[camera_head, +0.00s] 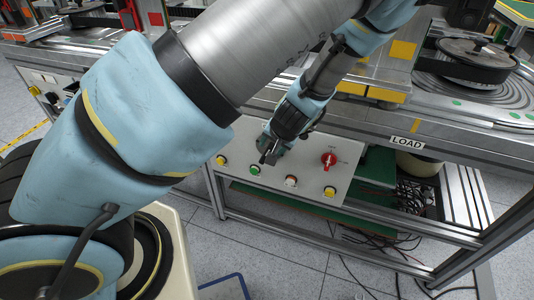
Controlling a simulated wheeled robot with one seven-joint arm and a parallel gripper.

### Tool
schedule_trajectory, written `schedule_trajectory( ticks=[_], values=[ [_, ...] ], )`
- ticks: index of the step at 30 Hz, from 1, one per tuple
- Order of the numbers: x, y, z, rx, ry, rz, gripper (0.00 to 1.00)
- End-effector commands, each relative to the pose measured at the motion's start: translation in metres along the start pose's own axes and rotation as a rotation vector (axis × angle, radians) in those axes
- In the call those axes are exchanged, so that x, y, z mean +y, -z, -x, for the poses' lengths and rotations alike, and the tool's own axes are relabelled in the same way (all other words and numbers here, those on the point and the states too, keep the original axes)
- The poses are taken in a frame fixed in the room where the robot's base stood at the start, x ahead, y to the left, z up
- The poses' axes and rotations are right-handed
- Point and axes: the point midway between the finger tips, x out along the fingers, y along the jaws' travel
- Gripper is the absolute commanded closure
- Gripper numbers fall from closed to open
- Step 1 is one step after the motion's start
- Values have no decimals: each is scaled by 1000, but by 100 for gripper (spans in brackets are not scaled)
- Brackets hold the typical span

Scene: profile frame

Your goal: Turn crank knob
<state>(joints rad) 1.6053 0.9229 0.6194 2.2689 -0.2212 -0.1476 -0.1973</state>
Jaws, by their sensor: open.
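A red knob (328,159) sits on the right side of a light grey control panel (306,175) under the workbench. A row of buttons lies on the panel: a yellow one (221,160), a green one (255,171), a white-orange one (291,181) and another yellow one (329,191). My gripper (268,155) is in front of the panel's upper left part, left of the red knob and apart from it. Its fingers look small and dark, open, with nothing seen between them. The arm hides the panel's upper left area.
A round black lidded part (477,58) sits on top. Loose cables (405,190) hang under the bench at right. A blue-edged item (224,287) lies on the tiled floor.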

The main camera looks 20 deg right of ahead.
Motion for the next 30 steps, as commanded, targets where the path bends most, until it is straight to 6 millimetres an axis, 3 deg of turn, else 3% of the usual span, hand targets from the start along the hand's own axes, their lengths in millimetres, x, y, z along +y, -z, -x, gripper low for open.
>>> schedule_trajectory(
  ticks=[6, 13, 26, 30],
  values=[
    [-2, 0, -42, -3, 2, -2, 45],
    [-1, 0, -73, -2, 1, 0, 45],
    [0, -1, -83, -1, -1, -1, 45],
    [0, -1, -83, -1, -1, -1, 61]
  ],
)
